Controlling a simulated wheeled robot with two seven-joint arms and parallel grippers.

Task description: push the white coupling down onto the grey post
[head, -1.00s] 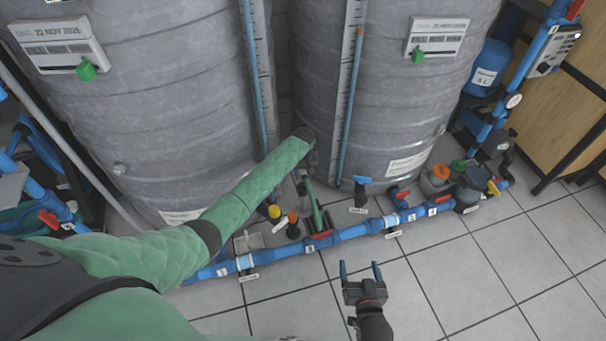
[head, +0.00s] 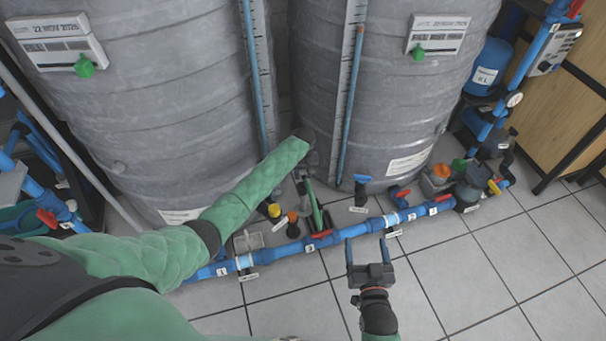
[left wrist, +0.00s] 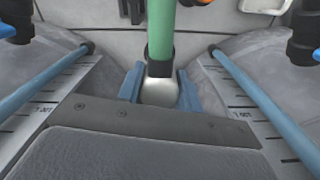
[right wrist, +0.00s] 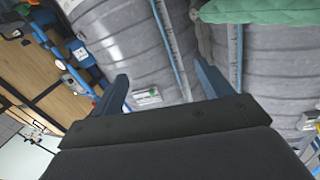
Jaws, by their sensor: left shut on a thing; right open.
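In the left wrist view, the white coupling (left wrist: 160,92) is between the two blue fingers of my left gripper (left wrist: 160,84), which is shut on it. A black collar (left wrist: 160,67) and a green pipe (left wrist: 161,30) line up with the coupling's far end. In the head view, the left arm reaches between the two grey tanks and its own end hides the left fingers and the coupling. I cannot make out the grey post in any view. My right gripper (head: 368,246) is open and empty above the floor tiles; its fingers also show in the right wrist view (right wrist: 160,76).
Grey tanks (head: 150,110) and (head: 400,95) flank the narrow gap. A blue pipe (head: 350,232) with red-handled valves runs along the floor in front. Small capped fittings, yellow (head: 274,211) and orange (head: 293,217), stand behind it. The tiled floor (head: 450,290) at front right is clear.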

